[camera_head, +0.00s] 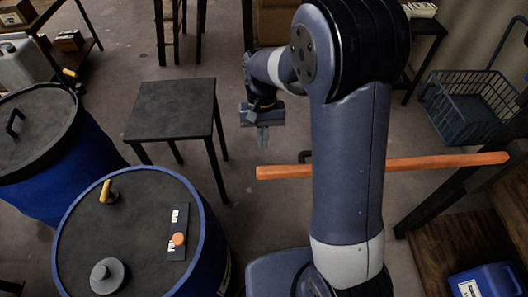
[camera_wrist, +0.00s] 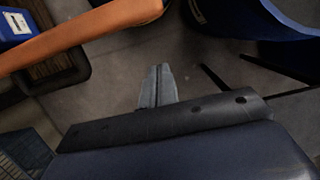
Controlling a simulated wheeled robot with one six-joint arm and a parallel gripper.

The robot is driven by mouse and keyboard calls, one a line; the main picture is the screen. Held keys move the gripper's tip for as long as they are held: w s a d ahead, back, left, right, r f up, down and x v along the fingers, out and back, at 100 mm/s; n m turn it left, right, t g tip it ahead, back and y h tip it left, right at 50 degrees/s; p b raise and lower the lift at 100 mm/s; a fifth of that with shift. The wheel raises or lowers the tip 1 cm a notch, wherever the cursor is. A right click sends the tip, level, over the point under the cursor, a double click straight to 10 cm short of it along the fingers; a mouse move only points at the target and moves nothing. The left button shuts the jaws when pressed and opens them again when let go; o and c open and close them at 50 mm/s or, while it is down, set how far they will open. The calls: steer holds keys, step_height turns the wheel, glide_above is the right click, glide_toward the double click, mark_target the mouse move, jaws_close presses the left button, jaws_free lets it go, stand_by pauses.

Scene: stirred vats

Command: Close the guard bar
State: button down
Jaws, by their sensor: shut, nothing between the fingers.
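The guard bar (camera_head: 440,162) is a long orange bar lying nearly level across the head view. My arm hides its middle. Its left end is free over the floor, and its right end reaches the dark frame by the wooden steps. A small dark handle (camera_head: 305,156) shows on it just left of my arm. My gripper (camera_head: 263,143) is shut and empty, pointing down, above the bar's left end in the picture and apart from it. In the wrist view the shut fingers (camera_wrist: 158,72) are over bare floor, with the orange bar (camera_wrist: 80,32) at upper left.
A blue vat (camera_head: 130,240) with a dark lid, a yellow handle and an orange knob stands at front left; another vat (camera_head: 35,135) is behind it. A dark stool (camera_head: 172,108) stands left of my gripper. Wooden steps (camera_head: 460,240) and a wire basket (camera_head: 475,105) are right.

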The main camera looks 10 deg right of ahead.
steer(key=shift+s+a+f+p, duration=0.1)
steer(key=shift+s+f+p, duration=0.1)
steer(key=shift+s, duration=0.55)
steer(key=shift+s+d+f+p, duration=0.1)
steer(key=shift+s+f+p, duration=0.15)
steer(key=shift+s, duration=0.45)
steer(key=shift+s+a+f+p, duration=0.1)
steer(key=shift+s+f+p, duration=0.1)
steer(key=shift+s, duration=0.55)
